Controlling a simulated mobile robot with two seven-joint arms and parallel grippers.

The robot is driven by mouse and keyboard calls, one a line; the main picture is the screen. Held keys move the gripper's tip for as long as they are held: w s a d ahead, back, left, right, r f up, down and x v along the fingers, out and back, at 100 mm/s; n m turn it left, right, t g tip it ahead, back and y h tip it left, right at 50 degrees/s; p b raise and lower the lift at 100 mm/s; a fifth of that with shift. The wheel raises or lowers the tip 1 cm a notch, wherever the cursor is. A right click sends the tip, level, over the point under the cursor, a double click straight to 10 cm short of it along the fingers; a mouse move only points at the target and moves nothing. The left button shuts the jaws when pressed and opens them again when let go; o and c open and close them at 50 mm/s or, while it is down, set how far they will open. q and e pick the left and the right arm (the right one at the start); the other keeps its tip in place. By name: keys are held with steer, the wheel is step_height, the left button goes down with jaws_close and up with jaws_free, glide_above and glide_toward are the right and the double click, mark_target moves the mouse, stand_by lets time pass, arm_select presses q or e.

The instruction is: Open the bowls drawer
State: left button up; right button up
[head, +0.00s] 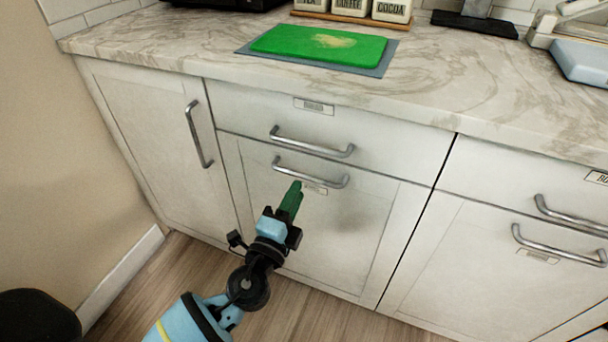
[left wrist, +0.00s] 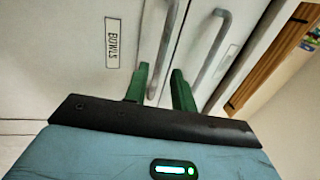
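The BOWLS label (left wrist: 112,43) is readable in the left wrist view, on a white front beside a metal bar handle (left wrist: 165,45). A second handle (left wrist: 210,45) runs alongside. In the head view, the right-hand drawer (head: 490,185) has a cut-off label (head: 597,177) that seems to start with B, and a bar handle (head: 570,214). My left gripper (head: 291,196) appears in front of the middle cabinet's lower front, left of that drawer. Its green fingers (left wrist: 160,88) are apart and empty. In the wrist view the first handle lies between them, farther off. My right gripper is out of view.
The middle cabinet has an upper handle (head: 312,142) and a lower handle (head: 310,172), close together. A tall door (head: 145,140) stands left of it, by the beige wall (head: 60,170). The marble counter (head: 440,75) holds a green cutting board (head: 318,44). All fronts look closed.

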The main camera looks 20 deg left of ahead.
mark_target(304, 175)
arm_select(q)
steer(key=w, duration=0.2)
steer(key=w+r, duration=0.1)
steer(key=w, duration=0.2)
steer(key=shift+w, duration=0.3)
jaws_close()
